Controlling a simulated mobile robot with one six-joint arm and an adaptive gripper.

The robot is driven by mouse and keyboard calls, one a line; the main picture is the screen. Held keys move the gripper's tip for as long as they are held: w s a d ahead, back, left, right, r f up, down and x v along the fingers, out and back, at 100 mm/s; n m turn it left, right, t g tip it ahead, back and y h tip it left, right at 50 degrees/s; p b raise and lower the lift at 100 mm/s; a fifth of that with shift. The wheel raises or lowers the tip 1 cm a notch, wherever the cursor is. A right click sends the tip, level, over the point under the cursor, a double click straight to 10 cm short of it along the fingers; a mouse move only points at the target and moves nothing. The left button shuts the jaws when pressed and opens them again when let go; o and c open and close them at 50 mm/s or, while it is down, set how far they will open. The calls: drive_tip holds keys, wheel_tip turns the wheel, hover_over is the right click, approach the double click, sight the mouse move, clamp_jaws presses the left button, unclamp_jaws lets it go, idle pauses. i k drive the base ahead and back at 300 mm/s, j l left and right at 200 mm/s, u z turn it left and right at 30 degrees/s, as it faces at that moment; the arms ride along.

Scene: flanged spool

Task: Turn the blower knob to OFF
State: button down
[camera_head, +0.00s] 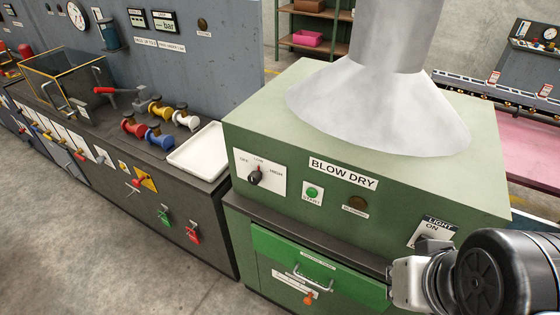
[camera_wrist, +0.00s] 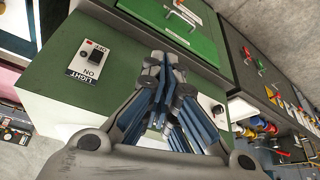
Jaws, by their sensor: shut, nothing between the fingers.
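The blower knob (camera_head: 255,177) is black and sits on a white plate marked OFF, LOW and HIGH, at the left of the green BLOW DRY cabinet's front. A red mark at its top points toward LOW. In the wrist view, a white plate with the dark knob (camera_wrist: 217,109) shows just right of the fingers, partly covered by them. My gripper (camera_wrist: 164,60) is shut and empty, in front of the cabinet face between the light switch and the knob plate.
The light switch (camera_head: 432,236) is near my wrist and also shows in the wrist view (camera_wrist: 88,62). A green start button (camera_head: 312,193) sits right of the knob plate. A drawer handle (camera_head: 312,280) sticks out below. A white tray (camera_head: 200,152) lies left of the cabinet.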

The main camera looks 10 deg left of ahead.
sight(254, 177)
drive_tip(key=i+j, duration=0.65)
drive_tip(key=i, duration=0.2)
drive_tip(key=l, duration=0.15)
drive_tip(key=i+u, duration=0.05)
